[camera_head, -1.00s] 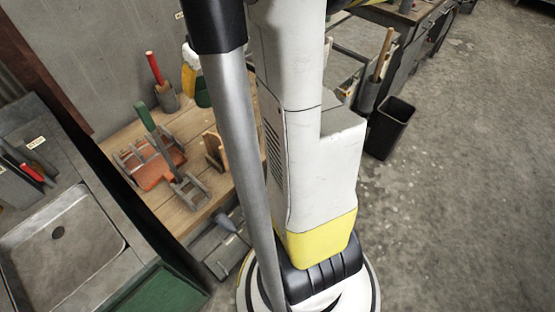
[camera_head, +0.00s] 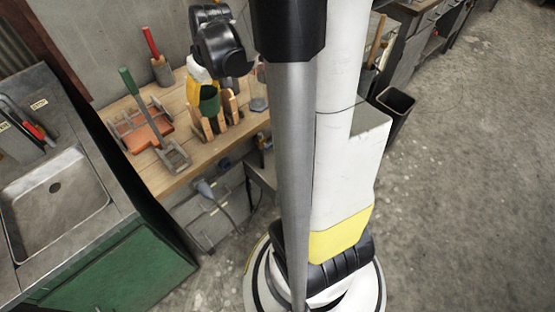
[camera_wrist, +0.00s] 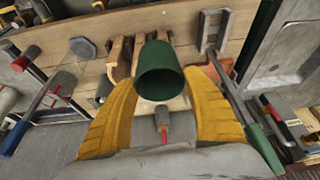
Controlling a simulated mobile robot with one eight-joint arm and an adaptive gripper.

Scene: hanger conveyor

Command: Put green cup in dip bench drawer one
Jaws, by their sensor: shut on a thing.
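The green cup (camera_head: 209,102) is between the yellow fingers of my gripper (camera_head: 206,85), over the wooden bench in the head view. In the wrist view, the green cup (camera_wrist: 161,72) sits between the two yellow fingers of my gripper (camera_wrist: 163,100), its open mouth showing. My gripper is shut on the cup. The wooden bench (camera_head: 180,182) is below and around it. I cannot tell which drawer is drawer one, and no open drawer is clear.
A wooden rack (camera_head: 222,118) stands close by the cup. An orange tray (camera_head: 146,136), a green-handled tool (camera_head: 130,83) and a red-handled tool (camera_head: 152,44) are on the bench. A sink (camera_head: 55,205) is at left, a black bin (camera_head: 394,108) at right. Open floor lies at right.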

